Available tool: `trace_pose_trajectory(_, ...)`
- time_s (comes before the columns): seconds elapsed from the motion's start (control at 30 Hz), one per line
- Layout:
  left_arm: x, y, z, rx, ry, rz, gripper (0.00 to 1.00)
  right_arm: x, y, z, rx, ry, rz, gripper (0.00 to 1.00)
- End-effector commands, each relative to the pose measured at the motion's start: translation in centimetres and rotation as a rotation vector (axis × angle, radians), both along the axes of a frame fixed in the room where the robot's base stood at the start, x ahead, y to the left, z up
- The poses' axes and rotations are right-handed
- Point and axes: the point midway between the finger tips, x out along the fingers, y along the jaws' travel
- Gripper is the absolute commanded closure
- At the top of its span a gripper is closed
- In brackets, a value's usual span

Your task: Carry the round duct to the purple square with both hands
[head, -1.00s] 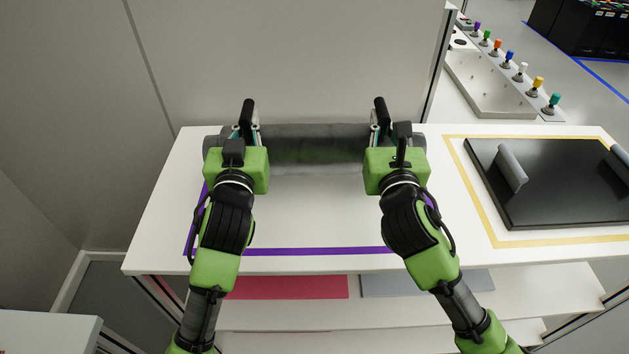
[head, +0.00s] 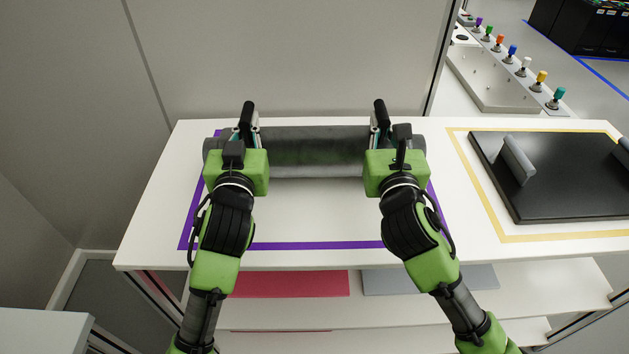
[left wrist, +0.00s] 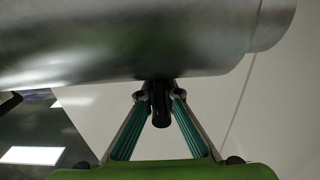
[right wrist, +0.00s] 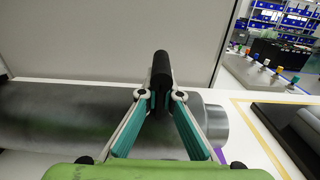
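The round duct (head: 318,150) is a grey metal cylinder lying crosswise at the back of the white table in the head view. My left gripper (head: 247,128) is shut on a black handle at the duct's left part; the left wrist view shows the fingers closed around this handle (left wrist: 160,110). My right gripper (head: 381,128) is shut on the other black handle (right wrist: 161,68) at the right part. The purple square (head: 310,246) is an outline on the table; the duct is over its rear part. Whether the duct touches the table I cannot tell.
A black tray (head: 560,200) with grey handles lies inside a yellow outline (head: 560,236) at the right. A grey wall panel (head: 290,60) rises behind the table. Shelves with a red mat (head: 290,284) and a grey mat (head: 430,279) are below. The front of the purple square is clear.

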Motion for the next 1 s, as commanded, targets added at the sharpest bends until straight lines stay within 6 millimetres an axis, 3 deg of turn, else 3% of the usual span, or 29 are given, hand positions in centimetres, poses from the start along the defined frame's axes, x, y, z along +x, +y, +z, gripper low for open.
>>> trace_pose_trajectory(0.3, 0.0, 0.1, -1.7, 0.002, -0.002, 0.002, 1.0, 0.0, -0.1, -1.5, 0.001, -0.007, -0.002, 1.0)
trace_pose_trajectory(0.4, 0.0, 0.1, -1.7, 0.002, 0.003, 0.003, 0.78, 0.0, -0.1, -1.4, 0.001, -0.003, -0.002, 0.78)
trace_pose_trajectory(0.77, -0.2, 0.0, -1.6, 0.0, 0.001, 0.0, 0.78, 0.0, 0.0, -1.5, 0.0, -0.001, 0.0, 0.78)
trace_pose_trajectory(1.0, -3.1, -0.1, -1.7, -0.002, 0.003, -0.001, 0.78, 0.0, 0.0, -1.6, 0.0, 0.0, 0.0, 0.78)
